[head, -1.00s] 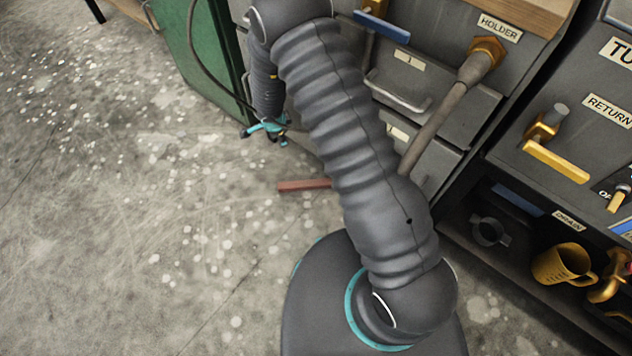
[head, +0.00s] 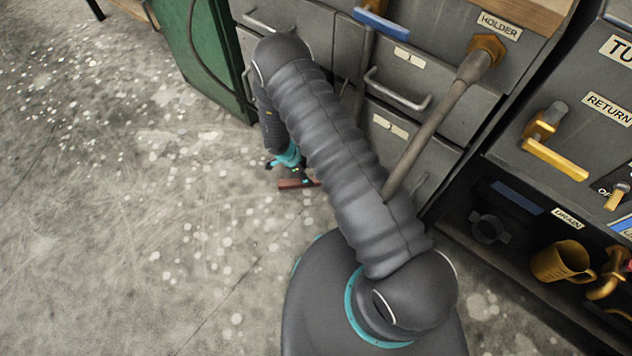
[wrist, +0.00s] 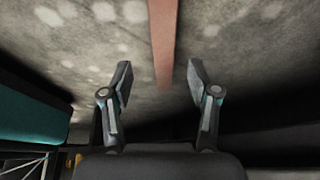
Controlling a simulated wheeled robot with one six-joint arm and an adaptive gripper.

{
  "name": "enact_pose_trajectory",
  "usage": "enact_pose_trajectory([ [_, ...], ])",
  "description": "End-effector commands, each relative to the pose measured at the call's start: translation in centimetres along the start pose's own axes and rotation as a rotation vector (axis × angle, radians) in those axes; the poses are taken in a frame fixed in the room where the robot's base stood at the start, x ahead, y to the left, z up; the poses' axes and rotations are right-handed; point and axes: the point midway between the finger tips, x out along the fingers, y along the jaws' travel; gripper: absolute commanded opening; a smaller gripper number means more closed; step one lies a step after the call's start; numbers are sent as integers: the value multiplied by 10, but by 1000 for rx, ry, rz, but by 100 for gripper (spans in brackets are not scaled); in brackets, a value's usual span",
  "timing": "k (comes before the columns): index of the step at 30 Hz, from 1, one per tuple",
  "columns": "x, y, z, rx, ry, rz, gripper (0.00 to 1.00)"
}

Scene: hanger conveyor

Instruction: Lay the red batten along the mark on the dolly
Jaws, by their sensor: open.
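The red batten (head: 299,184) lies on the concrete floor in front of the grey drawers, partly hidden by my arm in the head view. In the wrist view the batten (wrist: 163,40) runs from the top edge down between my fingers' line, beyond the fingertips. My gripper (wrist: 159,82) is open and empty, its two fingers spread to either side of the batten. In the head view my gripper (head: 288,168) is low, just above or at the batten; I cannot tell the exact gap. No dolly or mark shows in these views.
Grey drawers (head: 405,95) with handles stand close behind the batten. A green cabinet (head: 205,55) stands at the back left. A holder pipe (head: 440,125) slopes down near my arm. A yellow jug (head: 563,262) sits on the low right shelf. The floor at left is clear.

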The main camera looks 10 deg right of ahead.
Motion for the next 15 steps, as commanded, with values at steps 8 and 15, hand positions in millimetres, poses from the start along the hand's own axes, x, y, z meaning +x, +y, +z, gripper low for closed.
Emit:
enact_pose_trajectory([
  [8, 15, -1, 0, 0, -1, 0, 60],
  [15, 46, -4, -2, 0, 0, 2, 60],
])
